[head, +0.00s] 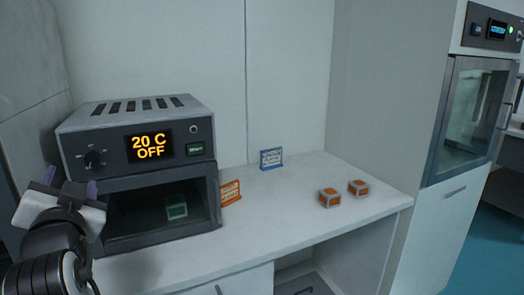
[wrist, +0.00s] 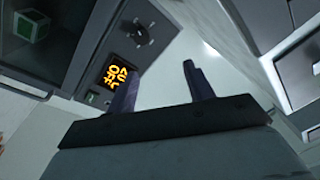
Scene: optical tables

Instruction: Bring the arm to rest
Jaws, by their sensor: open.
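My gripper (head: 63,187) is at the lower left in the head view, in front of the left side of a grey oven. In the wrist view my gripper (wrist: 157,85) shows two dark fingers spread apart with nothing between them. The display also shows in the wrist view (wrist: 108,83). A green box (head: 176,208) sits inside the oven chamber and shows at the upper left of the wrist view (wrist: 30,25).
An orange sign (head: 230,193) stands beside the oven, and a blue sign (head: 271,159) stands farther back. A tall glass-door cabinet (head: 470,110) is at right. The counter's middle (head: 275,205) is clear.

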